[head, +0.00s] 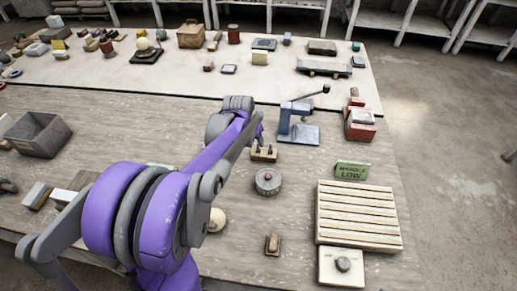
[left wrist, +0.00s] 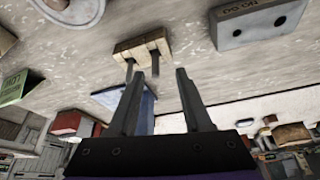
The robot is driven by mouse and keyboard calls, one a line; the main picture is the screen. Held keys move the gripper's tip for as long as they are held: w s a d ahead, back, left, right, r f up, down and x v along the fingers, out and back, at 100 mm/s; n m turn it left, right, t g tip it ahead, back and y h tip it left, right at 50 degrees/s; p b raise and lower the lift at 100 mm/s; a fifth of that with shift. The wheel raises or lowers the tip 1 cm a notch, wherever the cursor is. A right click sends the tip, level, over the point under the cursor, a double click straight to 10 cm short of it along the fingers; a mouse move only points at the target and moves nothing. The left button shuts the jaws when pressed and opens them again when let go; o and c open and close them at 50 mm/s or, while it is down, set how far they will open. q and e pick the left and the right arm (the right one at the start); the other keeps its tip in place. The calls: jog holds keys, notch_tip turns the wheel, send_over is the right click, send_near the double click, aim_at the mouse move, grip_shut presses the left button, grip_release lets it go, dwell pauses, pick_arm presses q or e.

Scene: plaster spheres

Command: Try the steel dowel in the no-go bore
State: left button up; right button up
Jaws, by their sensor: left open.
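A small wooden block (head: 264,154) with two dark pins upright in it stands on the bench, just past the end of my left arm. In the left wrist view the wooden block (left wrist: 143,47) shows two pins, a left pin (left wrist: 129,71) and a right pin (left wrist: 155,63); which one is the steel dowel I cannot tell. A grey block (left wrist: 258,22) with two dark bores and partly readable lettering lies at the upper right there; the arm seems to hide it in the head view. My left gripper (left wrist: 160,72) is open and empty, its fingertips apart and near the pins.
A blue press (head: 298,128) stands behind the wooden block. A round knurled piece (head: 268,181) is in front of it. A slatted rack (head: 358,216) and a green sign (head: 352,171) are at the right. A grey bin (head: 38,134) stands at the left.

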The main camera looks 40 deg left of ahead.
aim_at(258, 149)
pick_arm(q)
jog(key=x, duration=0.4)
jog(key=shift+w+d+f, duration=0.25)
jog(key=shift+w+f, duration=0.1)
jog(key=shift+r, duration=0.1)
grip_shut()
